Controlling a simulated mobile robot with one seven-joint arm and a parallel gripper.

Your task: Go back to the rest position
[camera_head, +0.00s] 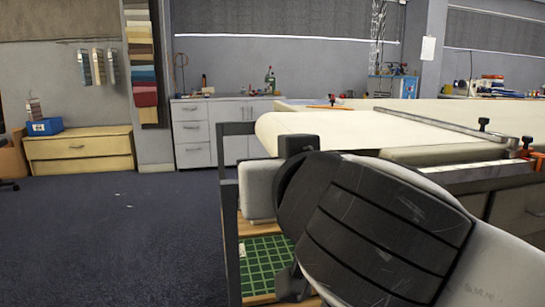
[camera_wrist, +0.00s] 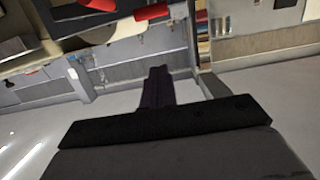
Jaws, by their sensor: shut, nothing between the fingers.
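My gripper (camera_wrist: 158,72) shows in the wrist view as a dark, narrow pair of fingers, shut together and empty. The fingers point away from the camera, toward the wall, and touch nothing that I can see. In the head view, my arm fills the lower right in front of the long cloth table (camera_head: 350,130). The fingers cannot be made out clearly there.
The table carries a roll of cream cloth and a metal rail (camera_head: 450,129). A green cutting mat (camera_head: 265,262) lies on a low shelf under its near end. White drawers (camera_head: 192,134) and a wooden chest (camera_head: 80,150) stand behind. The floor at left is clear.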

